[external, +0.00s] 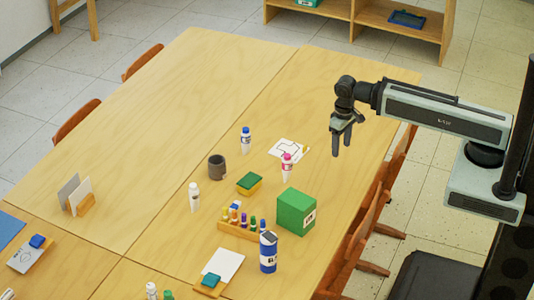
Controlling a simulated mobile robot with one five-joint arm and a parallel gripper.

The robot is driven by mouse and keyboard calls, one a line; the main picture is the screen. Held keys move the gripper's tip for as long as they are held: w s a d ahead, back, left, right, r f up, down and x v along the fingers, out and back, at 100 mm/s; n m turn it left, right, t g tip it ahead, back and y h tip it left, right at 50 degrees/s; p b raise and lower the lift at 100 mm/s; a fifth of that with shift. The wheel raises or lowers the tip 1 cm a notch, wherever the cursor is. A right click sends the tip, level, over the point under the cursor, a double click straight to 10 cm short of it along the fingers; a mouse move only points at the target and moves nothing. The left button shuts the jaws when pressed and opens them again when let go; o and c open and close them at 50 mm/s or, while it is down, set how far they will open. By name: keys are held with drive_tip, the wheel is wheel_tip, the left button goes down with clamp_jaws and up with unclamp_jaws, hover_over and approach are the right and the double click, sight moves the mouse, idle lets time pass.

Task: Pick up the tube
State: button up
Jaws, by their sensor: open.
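My gripper (342,148) points down above the right side of the wooden table, with its two fingers apart and nothing between them. Several tube-like bottles stand upright on the table, and I cannot tell which is the tube. A white one with a blue cap (246,141) stands farther left. A plain white one (194,197) stands left of the marker holder. My gripper touches none of them.
A green box (295,212), a marker holder (240,230), a blue can (268,254), a grey cup (216,168) and a green-topped sponge (249,184) crowd the near middle. A paper (289,150) lies behind the pink-capped bottle. The table's far part (220,70) is clear. Chairs (360,241) line the right edge.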

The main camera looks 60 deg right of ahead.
drive_tip(key=w+m, duration=0.4)
drive_tip(key=m, duration=1.3)
hover_over(287, 163)
drive_tip(key=d, duration=0.2)
drive_tip(key=shift+w+d+r, duration=0.1)
drive_tip(key=shift+w, duration=0.25)
drive_tip(key=shift+s+a+n, duration=0.25)
drive_tip(key=shift+a+n, duration=0.05)
drive_tip(key=f+b, duration=0.8)
drive_tip(key=shift+w+d+f, duration=0.1)
drive_tip(key=shift+w, duration=0.15)
drive_tip(key=shift+r, duration=0.2)
clamp_jaws()
drive_tip(key=shift+r+p, duration=0.1)
drive_tip(key=shift+p, duration=0.2)
